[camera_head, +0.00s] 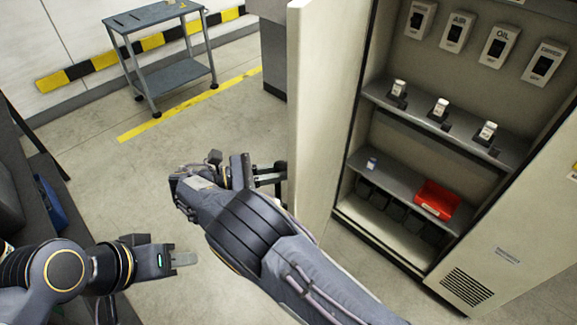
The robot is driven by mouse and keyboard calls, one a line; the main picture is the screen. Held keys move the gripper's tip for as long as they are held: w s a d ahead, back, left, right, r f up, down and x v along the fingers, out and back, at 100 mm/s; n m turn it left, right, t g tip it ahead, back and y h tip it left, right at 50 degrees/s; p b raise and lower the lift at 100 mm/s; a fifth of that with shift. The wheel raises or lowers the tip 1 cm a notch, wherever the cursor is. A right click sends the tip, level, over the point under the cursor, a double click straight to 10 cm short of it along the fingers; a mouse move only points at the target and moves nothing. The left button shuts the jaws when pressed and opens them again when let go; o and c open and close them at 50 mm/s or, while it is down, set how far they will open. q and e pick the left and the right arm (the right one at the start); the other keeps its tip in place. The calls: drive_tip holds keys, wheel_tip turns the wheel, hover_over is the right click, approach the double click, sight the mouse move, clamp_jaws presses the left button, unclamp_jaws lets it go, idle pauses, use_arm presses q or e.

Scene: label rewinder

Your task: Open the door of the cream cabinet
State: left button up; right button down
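The cream cabinet (505,256) stands at the right with its front open and its shelves showing. Its cream door (324,90) is swung out toward the left, seen nearly edge-on. My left gripper (183,259) is over the floor at the lower left, well apart from the door. It is seen side-on, with nothing visible in it.
A grey cart (172,74) stands at the far left. A dark bench edge (48,215) borders the left. The floor between is clear.

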drive_tip(key=shift+a, duration=0.25)
drive_tip(key=c, duration=1.5)
unclamp_jaws()
drive_tip(key=shift+d, duration=0.1)
